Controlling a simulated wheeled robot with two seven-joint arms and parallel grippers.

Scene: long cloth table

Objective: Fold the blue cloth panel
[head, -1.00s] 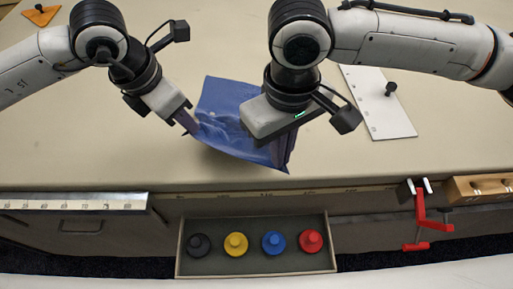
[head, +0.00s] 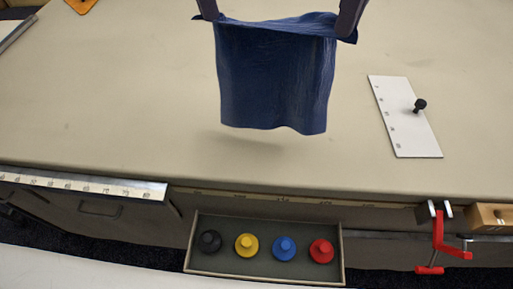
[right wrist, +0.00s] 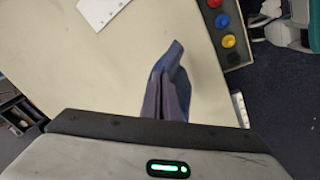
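The blue cloth panel (head: 272,80) hangs in the air above the table, its top edge stretched between my two grippers and its lower edge hanging free, with a shadow on the table below it. My left gripper (head: 207,12) is shut on the cloth's top left corner. My right gripper (head: 348,30) is shut on the top right corner; small bits of cloth stick out past both. In the right wrist view the fingers (right wrist: 166,100) are together with the blue cloth (right wrist: 177,65) at and beyond their tips. Most of both arms is out of the head view.
The table (head: 120,100) is clear around the cloth. A white strip with a black knob (head: 405,115) lies at the right. An open drawer (head: 262,272) with several coloured knobs, a ruler (head: 80,183) and a red clamp (head: 438,240) are at the front edge.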

